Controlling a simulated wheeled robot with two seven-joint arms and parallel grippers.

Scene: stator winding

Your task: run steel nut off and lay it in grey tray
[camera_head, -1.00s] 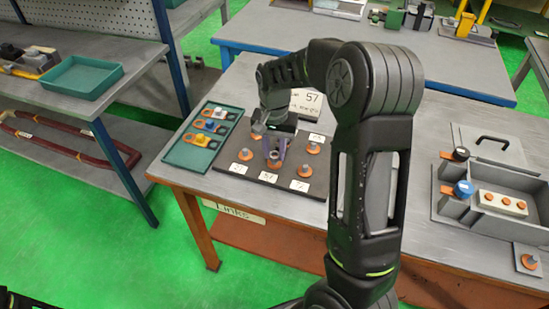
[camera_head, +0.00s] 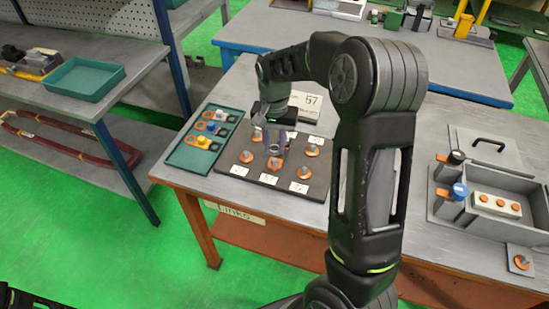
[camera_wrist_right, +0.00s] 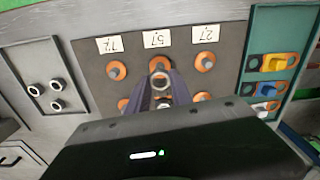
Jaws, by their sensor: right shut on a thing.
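The dark board (camera_head: 240,182) carries several studs with orange washers and white number cards. My right gripper (camera_head: 274,148) is over the near middle stud, by the card reading 57. In the right wrist view, its jaws (camera_wrist_right: 161,88) are shut on a steel nut (camera_wrist_right: 160,81), a pale ring between the fingertips. An orange washer (camera_wrist_right: 159,63) shows just past the nut. I cannot tell whether the nut is clear of the stud. A grey tray (camera_wrist_right: 48,65) at the left of that view holds 3 ring-like nuts; my arm hides it in the head view.
A teal tray (camera_head: 180,155) with coloured links lies left of the board. A grey box (camera_head: 530,228) with a white terminal block (camera_head: 496,203) and a handled lid (camera_head: 490,140) are at the right.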

